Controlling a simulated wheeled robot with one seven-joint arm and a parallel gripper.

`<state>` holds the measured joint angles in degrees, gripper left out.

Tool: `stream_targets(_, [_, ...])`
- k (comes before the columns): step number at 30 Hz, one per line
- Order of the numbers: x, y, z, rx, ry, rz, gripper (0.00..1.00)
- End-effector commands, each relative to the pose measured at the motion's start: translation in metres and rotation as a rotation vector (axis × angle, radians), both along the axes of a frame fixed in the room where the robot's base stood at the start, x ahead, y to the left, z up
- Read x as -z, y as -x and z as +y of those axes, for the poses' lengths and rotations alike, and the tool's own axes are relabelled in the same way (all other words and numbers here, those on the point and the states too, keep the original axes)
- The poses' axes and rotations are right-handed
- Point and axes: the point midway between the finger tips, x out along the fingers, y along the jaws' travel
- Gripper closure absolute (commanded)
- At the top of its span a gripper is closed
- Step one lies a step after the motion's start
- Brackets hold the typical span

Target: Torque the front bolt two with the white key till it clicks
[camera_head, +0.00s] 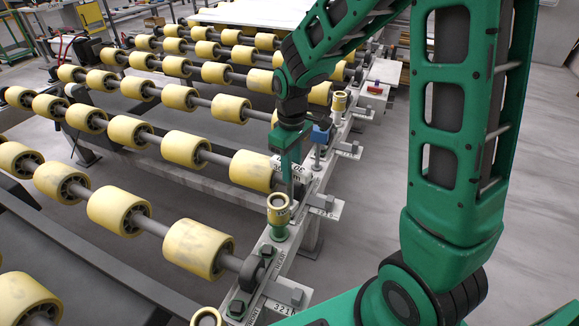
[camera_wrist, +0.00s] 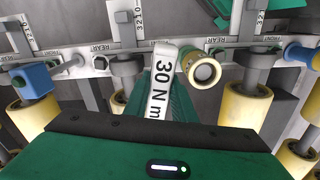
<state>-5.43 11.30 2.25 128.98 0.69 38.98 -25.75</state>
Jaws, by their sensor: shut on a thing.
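My gripper (camera_head: 291,158) is shut on the white key (camera_head: 291,170), above the bolt rail at the roller ends. In the wrist view, the white key (camera_wrist: 160,85) shows its "30 N m" marking between the green fingers. Its lower end and any contact with a bolt are hidden. The rail (camera_head: 262,285) carries bolts and front and rear markings. Which bolt is front bolt two cannot be told.
A blue block (camera_head: 321,134) is just right of my gripper. Yellow rollers (camera_head: 198,246) fill the left. Floor (camera_head: 375,220) is open to the right.

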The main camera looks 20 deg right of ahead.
Motion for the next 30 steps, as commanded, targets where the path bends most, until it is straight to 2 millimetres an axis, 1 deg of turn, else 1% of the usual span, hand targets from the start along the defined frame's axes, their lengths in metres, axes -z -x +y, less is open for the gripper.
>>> stream_targets(7, [0.0047, 0.0, 0.0, 0.0, 0.0, 0.0, 1.0])
stream_targets(17, [0.0051, -0.0001, 0.0001, 0.004, 0.0, 0.0, 1.0])
stream_targets(20, [0.005, 0.0, 0.0002, 0.048, 0.0, 0.0, 1.0])
stream_targets(30, [0.005, 0.0005, 0.0013, 0.301, 0.0, 0.0, 1.0])
